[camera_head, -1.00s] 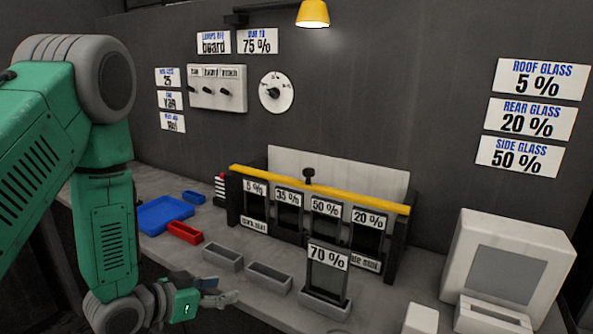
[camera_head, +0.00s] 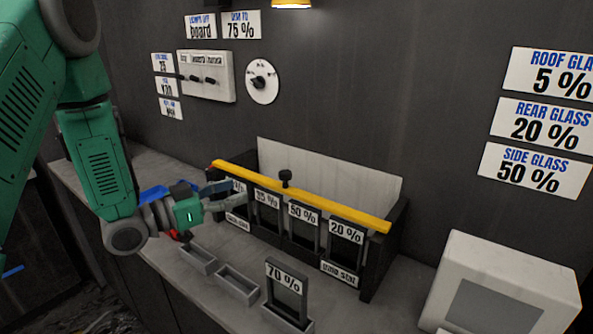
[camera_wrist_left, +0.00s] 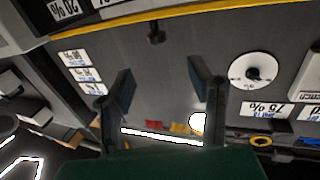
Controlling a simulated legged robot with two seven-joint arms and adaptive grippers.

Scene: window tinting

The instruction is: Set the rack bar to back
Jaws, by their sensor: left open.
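The rack bar (camera_head: 330,203) is a long yellow bar along the top of a dark rack (camera_head: 372,262), with a black knob (camera_head: 286,177) near its middle. In the left wrist view the yellow bar (camera_wrist_left: 205,11) crosses the top, with its knob (camera_wrist_left: 156,34) hanging below it in the upside-down picture. My left gripper (camera_head: 238,192) is at the rack's left end, partly covering the 5 % label area. Its two fingers (camera_wrist_left: 163,88) are apart and empty, with the knob visible beyond the gap. I cannot tell whether it touches the rack. My right gripper is not in view.
Film panels labelled 35 %, 50 % and 20 % stand in the rack, with a pale board (camera_head: 330,172) behind. A 70 % panel (camera_head: 286,288) stands in front, beside grey trays (camera_head: 237,284). A white box machine (camera_head: 505,290) is at right. Dials and signs hang on the wall.

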